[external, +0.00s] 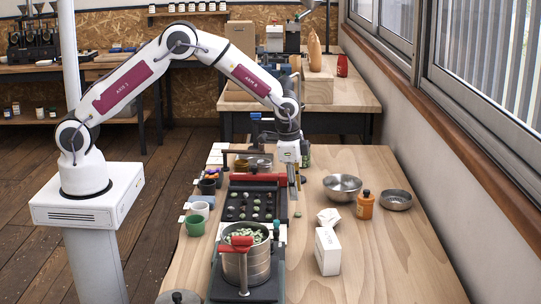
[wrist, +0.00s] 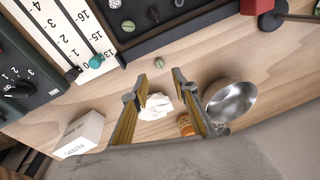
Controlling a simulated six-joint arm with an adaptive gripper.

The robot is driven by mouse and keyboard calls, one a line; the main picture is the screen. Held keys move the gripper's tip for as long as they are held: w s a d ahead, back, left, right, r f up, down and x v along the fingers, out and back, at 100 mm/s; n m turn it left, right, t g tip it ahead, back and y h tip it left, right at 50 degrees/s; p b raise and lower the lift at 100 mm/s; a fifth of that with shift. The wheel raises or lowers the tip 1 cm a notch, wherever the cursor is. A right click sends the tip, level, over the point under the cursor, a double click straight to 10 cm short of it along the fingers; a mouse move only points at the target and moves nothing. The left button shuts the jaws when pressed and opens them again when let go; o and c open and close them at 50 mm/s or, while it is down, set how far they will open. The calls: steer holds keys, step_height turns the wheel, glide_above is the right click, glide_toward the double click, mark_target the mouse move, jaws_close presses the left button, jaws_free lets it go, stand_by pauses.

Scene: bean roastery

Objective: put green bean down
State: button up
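A single green bean (wrist: 159,63) lies on the bare wood in the wrist view, ahead of my fingertips and in line with the gap between them. In the external view a small green bean (external: 298,214) lies on the table just right of the black tray. My gripper (wrist: 161,82) is open, with its two fingers well apart and nothing between the tips. In the external view my gripper (external: 294,182) points down near the tray's right side. The black tray (external: 281,205) holds several dark and green beans in rows; another green bean (wrist: 128,26) shows in it in the wrist view.
A metal pot (external: 246,268) of green beans with a red handle stands in front of the tray. Right are a steel bowl (external: 342,187), strainer (external: 396,200), orange bottle (external: 365,206) and white box (external: 328,252). Cups (external: 195,225) stand left. The right front table is clear.

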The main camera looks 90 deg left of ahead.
steer(key=shift+s+d+r, duration=0.15)
steer(key=shift+r, duration=1.05)
steer(key=shift+s+d+r, duration=0.1)
steer(key=shift+s+r, duration=0.05)
steer(key=shift+r, duration=1.05)
steer(key=s+d+r+n+t, duration=0.1)
steer(key=s+d+r, duration=0.2)
steer(key=s+r, duration=0.6)
steer(key=s+d+r+t, duration=0.1)
steer(key=s+d+r, duration=0.2)
steer(key=s+r, duration=0.65)
steer(key=s+d+r+t, duration=0.1)
steer(key=s+d, duration=0.1)
steer(key=s, duration=0.8)
steer(key=s+d+r+n+t+h, duration=0.1)
steer(key=s+d+r, duration=0.1)
steer(key=s, duration=0.8)
steer(key=shift+s, duration=0.25)
steer(key=shift+r, duration=0.1)
